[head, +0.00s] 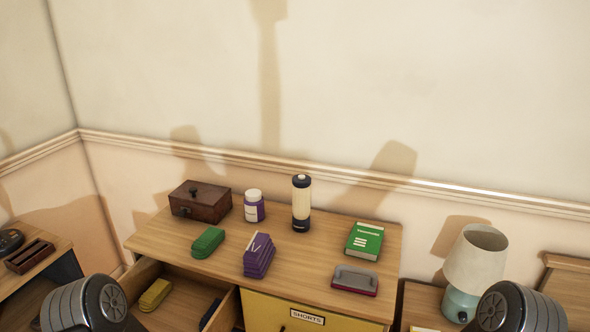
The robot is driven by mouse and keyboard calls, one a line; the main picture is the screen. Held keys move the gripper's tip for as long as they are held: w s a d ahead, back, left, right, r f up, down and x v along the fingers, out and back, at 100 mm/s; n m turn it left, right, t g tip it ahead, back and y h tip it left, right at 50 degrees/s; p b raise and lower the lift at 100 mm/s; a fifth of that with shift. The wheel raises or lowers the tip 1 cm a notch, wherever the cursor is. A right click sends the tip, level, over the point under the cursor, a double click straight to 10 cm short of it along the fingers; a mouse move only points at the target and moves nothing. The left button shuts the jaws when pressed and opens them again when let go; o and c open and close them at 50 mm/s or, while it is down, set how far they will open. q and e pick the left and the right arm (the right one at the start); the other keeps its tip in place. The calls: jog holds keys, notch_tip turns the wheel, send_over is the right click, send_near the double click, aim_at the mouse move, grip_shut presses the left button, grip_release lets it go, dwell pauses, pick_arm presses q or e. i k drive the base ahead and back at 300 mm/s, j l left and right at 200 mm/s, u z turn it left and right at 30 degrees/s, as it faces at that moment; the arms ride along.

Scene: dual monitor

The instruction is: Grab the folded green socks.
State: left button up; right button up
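The folded green socks (208,242) lie as a small rounded bundle on the left part of the wooden dresser top (165,240), near its front edge. They sit above the open drawer. Parts of my arms show at the bottom left and bottom right corners, but neither gripper is in view. Nothing is touching the socks.
An open drawer (184,292) holds a yellow folded item (155,295) and a dark blue one (210,313). A green book (364,241) lies right.

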aim_at(204, 246)
jog(key=u, duration=1.35)
jog(key=z, duration=2.05)
jog(key=i+j, duration=0.15)
jog(key=j, duration=0.2)
jog(key=i+j, duration=0.15)
jog(key=j, duration=0.15)
jog(key=i+z, duration=0.05)
